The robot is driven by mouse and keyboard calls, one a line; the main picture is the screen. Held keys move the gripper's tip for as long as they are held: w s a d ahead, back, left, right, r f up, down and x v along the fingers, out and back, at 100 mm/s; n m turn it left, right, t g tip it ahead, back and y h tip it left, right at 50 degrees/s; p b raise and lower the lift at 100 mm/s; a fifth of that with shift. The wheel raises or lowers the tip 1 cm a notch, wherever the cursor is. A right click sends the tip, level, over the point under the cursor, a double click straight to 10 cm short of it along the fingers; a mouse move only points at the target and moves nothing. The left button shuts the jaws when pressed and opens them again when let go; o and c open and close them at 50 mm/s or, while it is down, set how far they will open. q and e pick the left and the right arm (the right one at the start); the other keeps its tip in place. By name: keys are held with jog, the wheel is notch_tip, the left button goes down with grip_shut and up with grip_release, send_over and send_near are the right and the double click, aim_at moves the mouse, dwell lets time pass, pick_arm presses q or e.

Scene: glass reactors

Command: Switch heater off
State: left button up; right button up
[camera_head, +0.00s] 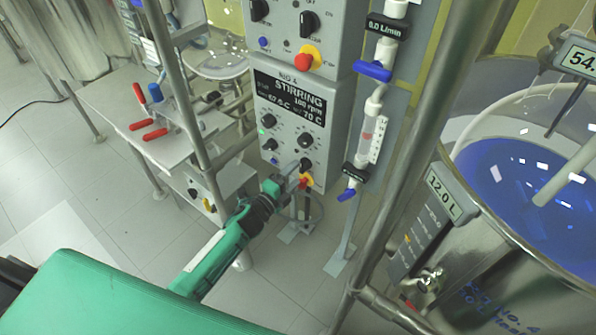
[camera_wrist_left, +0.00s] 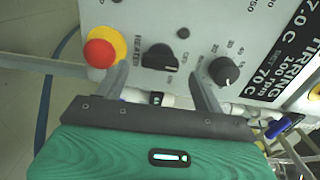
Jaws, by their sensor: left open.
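The grey control box (camera_head: 310,115) has a display reading STIRRING. The black heater knob (camera_wrist_left: 158,57), labelled HEATER, is on its face in the left wrist view. In the head view the knob (camera_head: 306,165) sits low on the panel, partly close behind the fingers. My left gripper (camera_head: 295,177) is at the lower part of the panel. In the left wrist view its open fingers (camera_wrist_left: 159,72) stand one on each side of the knob, with gaps between; contact cannot be told. My right gripper is not in view.
A red button on a yellow base (camera_wrist_left: 100,52) is close beside one finger; another dial (camera_wrist_left: 224,70) is near the other finger. A flow tube with blue valves (camera_head: 372,70) hangs right of the box. Metal posts (camera_head: 420,130) and a steel vessel with blue liquid (camera_head: 500,285) stand right.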

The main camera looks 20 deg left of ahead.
pick_arm(q)
jog(key=b+v, duration=0.1)
jog(key=v, duration=0.9)
jog(key=shift+s, duration=0.15)
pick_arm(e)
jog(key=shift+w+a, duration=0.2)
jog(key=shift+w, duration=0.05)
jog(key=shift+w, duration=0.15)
